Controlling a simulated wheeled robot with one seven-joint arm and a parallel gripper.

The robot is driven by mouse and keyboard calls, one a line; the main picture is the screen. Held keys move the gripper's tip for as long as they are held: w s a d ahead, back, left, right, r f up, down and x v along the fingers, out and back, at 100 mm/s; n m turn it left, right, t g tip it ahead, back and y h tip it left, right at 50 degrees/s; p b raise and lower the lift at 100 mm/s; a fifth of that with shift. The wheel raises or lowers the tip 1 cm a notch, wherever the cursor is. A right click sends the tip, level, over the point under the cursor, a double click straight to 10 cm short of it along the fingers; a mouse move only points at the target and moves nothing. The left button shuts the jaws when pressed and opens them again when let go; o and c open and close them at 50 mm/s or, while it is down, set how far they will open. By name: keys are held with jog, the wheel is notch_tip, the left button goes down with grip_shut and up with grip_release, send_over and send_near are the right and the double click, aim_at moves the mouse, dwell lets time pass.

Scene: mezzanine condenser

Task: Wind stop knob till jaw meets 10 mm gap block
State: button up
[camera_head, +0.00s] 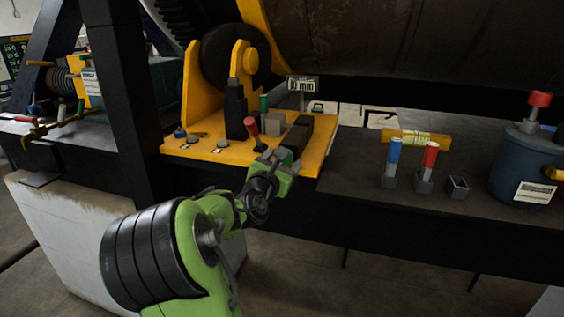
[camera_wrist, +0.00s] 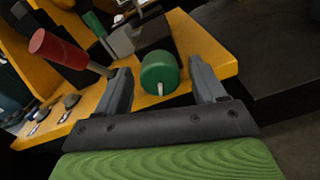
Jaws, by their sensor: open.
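My gripper (camera_head: 273,160) is open at the front edge of the yellow base plate (camera_head: 185,150). In the wrist view a round green knob (camera_wrist: 160,66) with a pale mark shows between my two fingers (camera_wrist: 160,78), with a visible gap on each side. How deep it sits between them I cannot tell. In the head view my gripper hides this knob. Behind it is a dark block-shaped jaw (camera_head: 297,137), which also shows in the wrist view (camera_wrist: 152,33). A small grey block (camera_head: 272,121) stands left of that jaw, below a "10 mm" sign (camera_head: 303,84).
A red-handled lever (camera_head: 251,127) leans close left of my gripper, also in the wrist view (camera_wrist: 58,48). A green handle (camera_head: 264,103) stands behind. Several small knobs line the plate's left front. Blue (camera_head: 393,152) and red (camera_head: 430,156) handles stand on the dark bench at right.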

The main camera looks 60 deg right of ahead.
jog(key=s+a+p, duration=0.1)
jog(key=s+a, duration=0.1)
jog(key=a, duration=1.3)
jog(key=shift+a, duration=0.3)
jog(key=shift+s, duration=0.15)
